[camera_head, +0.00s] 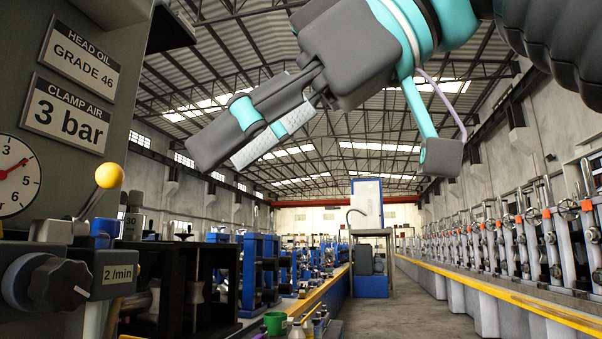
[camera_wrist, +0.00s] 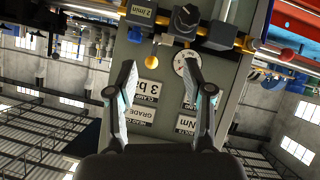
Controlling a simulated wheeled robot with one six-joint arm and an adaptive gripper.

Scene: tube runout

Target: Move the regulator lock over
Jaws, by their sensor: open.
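No part is marked as the regulator lock, so I cannot tell which one it is. A lever with a yellow ball (camera_head: 109,176) leans up to the right beside the pressure gauge (camera_head: 15,176) on the grey panel. Below is a dark regulator knob (camera_head: 59,284) with a "2 /min" label (camera_head: 117,274). In the wrist view, turned over, the yellow ball (camera_wrist: 150,62), gauge (camera_wrist: 181,66) and knob (camera_wrist: 186,20) show beyond my fingers. My gripper (camera_head: 222,150) is open and empty, above and right of the lever and apart from it. It also shows in the wrist view (camera_wrist: 160,66).
The grey panel (camera_head: 90,185) carries "HEAD OIL GRADE 46" and "CLAMP AIR 3 bar" plates. Blue-framed machinery (camera_head: 255,270) lines the left, with a green cup (camera_head: 275,322) low in front. A yellow-edged row of stands (camera_head: 530,245) is at right. The air around my gripper is free.

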